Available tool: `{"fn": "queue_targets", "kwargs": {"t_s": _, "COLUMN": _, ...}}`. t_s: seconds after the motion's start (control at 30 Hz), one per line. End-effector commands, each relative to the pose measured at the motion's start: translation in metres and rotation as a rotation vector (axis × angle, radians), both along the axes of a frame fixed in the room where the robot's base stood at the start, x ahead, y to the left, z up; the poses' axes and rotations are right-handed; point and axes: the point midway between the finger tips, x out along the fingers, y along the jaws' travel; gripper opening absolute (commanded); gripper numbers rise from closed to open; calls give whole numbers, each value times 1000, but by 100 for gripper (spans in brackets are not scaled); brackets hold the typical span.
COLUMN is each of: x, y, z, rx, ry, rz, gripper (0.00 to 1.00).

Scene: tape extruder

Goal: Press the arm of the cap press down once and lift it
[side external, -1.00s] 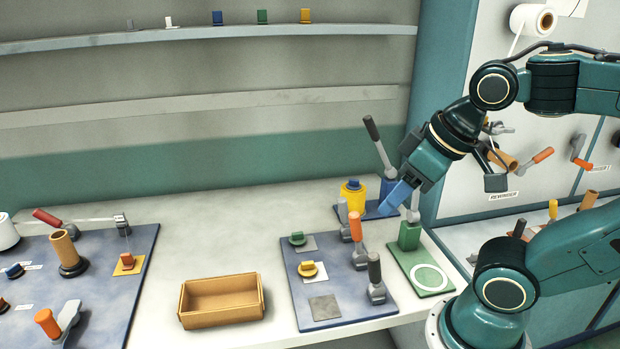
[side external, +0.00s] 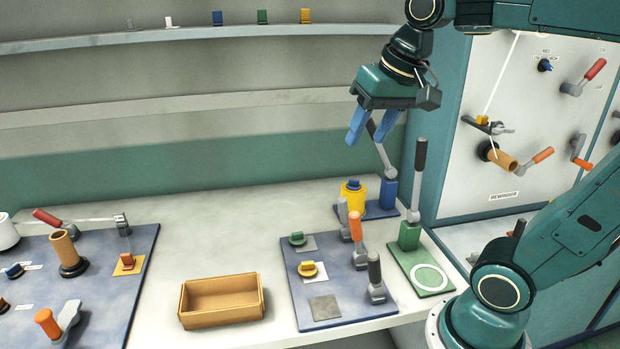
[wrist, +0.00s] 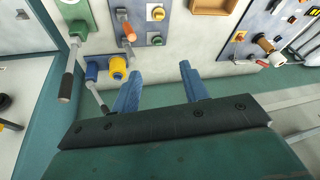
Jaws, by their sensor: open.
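Two lever devices stand at the table's right; which is the cap press I cannot tell for sure. The blue one (side external: 390,192) has a grey lever leaning back left, its dark handle partly behind my gripper. The green one (side external: 410,236) has a near-upright lever with a black handle (side external: 420,160). My gripper (side external: 366,142) is open and empty, high up, in front of the blue device's handle in the side view. In the wrist view, both levers lie left of the fingers (wrist: 159,68).
A blue-grey board (side external: 325,250) with several levers and small caps lies in front. A tan box (side external: 221,300) stands left of it, and another board (side external: 100,250) with levers lies further left. A panel with handles (side external: 550,120) rises at the right.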

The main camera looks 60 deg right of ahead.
Motion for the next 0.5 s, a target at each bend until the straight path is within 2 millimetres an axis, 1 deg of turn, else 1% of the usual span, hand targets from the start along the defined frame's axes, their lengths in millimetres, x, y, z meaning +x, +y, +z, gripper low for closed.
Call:
{"fn": "queue_targets", "kwargs": {"t_s": 0.03, "x": 12, "y": -9, "z": 8, "rx": 17, "ry": 11, "rz": -63, "gripper": 45}}
{"fn": "queue_targets", "kwargs": {"t_s": 0.2, "x": 44, "y": -38, "z": 28, "rx": 76, "ry": 44, "rz": -272, "gripper": 45}}
{"fn": "queue_targets", "kwargs": {"t_s": 0.37, "x": 72, "y": -70, "z": 42, "rx": 128, "ry": 73, "rz": -470, "gripper": 45}}
{"fn": "queue_targets", "kwargs": {"t_s": 0.5, "x": 94, "y": -101, "z": 50, "rx": 172, "ry": 97, "rz": -644, "gripper": 45}}
